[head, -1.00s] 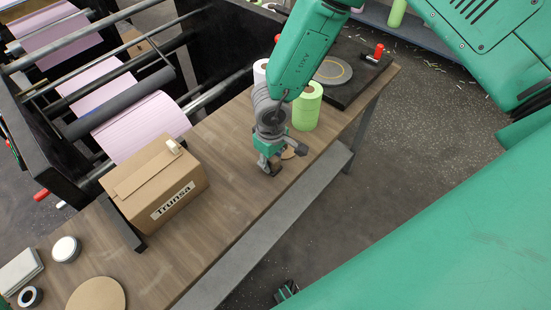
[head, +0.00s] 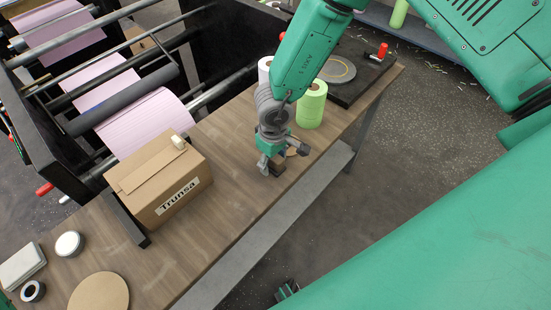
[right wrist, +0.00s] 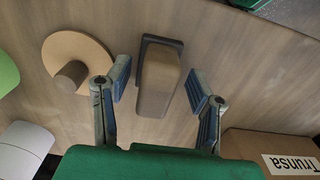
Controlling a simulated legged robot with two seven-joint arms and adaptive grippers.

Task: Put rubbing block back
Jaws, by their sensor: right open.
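The rubbing block, a tan block on a dark base, lies on the wooden table. It shows in the right wrist view (right wrist: 158,80) and partly behind my gripper in the head view (head: 278,169). My right gripper (head: 283,160) is pointed down over it. In the right wrist view the open fingers (right wrist: 160,86) stand on both sides of the block, with a gap to each side. Whether the fingers are level with the block is hard to tell.
A round tan disc with a knob (right wrist: 72,50) lies close beside the block. A green roll (head: 311,105) and a white roll (head: 265,70) stand behind. A cardboard box (head: 160,180) is to the left. The table's front edge is close; bare wood lies between.

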